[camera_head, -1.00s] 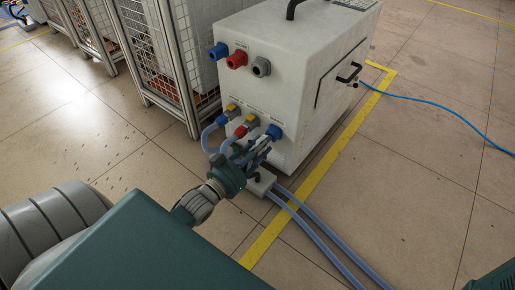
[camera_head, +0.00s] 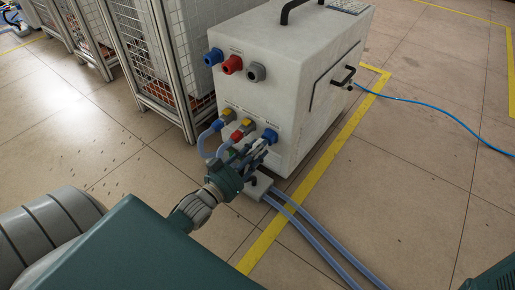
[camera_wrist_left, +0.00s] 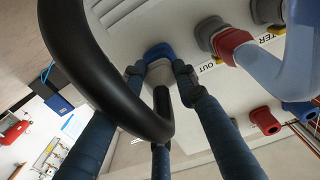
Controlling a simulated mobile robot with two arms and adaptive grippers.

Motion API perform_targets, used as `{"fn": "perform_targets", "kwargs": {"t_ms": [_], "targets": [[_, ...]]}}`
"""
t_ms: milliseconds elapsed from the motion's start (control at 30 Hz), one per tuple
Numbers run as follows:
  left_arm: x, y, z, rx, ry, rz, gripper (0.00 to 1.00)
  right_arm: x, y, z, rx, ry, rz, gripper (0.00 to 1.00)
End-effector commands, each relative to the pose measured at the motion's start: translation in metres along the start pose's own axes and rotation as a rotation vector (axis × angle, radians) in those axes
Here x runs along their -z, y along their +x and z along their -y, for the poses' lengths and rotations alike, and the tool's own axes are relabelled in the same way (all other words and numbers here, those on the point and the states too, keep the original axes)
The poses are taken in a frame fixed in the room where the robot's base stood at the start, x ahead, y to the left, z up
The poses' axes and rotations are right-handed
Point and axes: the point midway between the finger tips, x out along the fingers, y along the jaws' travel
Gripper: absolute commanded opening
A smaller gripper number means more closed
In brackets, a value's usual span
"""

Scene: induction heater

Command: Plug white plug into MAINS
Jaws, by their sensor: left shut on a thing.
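The heater is a white box (camera_head: 292,105) on the floor. A blue socket (camera_head: 270,135) sits at the right end of its lower row; I cannot read its label. It also shows in the left wrist view as a blue ring (camera_wrist_left: 158,51). My left gripper (camera_head: 257,153) is in front of this socket. In the left wrist view its fingers (camera_wrist_left: 160,84) are shut around a whitish plug (camera_wrist_left: 160,73) with a thick black cable (camera_wrist_left: 100,75). The plug's front meets the blue ring; I cannot tell how deep it sits. My right gripper is not in view.
Left of the blue socket, yellow-handled valves (camera_head: 227,113) carry bluish hoses (camera_head: 202,146). Blue, red and grey connectors (camera_head: 232,65) line the upper row. A mesh cage (camera_head: 160,60) stands close on the left. More hoses (camera_head: 318,238) cross the floor by yellow tape.

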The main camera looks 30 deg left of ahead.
Motion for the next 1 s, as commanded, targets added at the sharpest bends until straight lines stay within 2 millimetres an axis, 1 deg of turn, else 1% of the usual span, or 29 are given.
{"fn": "perform_targets", "kwargs": {"t_ms": [567,1000], "targets": [[0.0006,0.0002,0.0,0.0,0.0,-0.001,0.0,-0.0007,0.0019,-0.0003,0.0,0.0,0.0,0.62],[0.0009,0.0003,-0.0001,0.0,0.0,-0.002,0.0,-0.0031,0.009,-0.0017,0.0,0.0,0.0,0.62]]}}
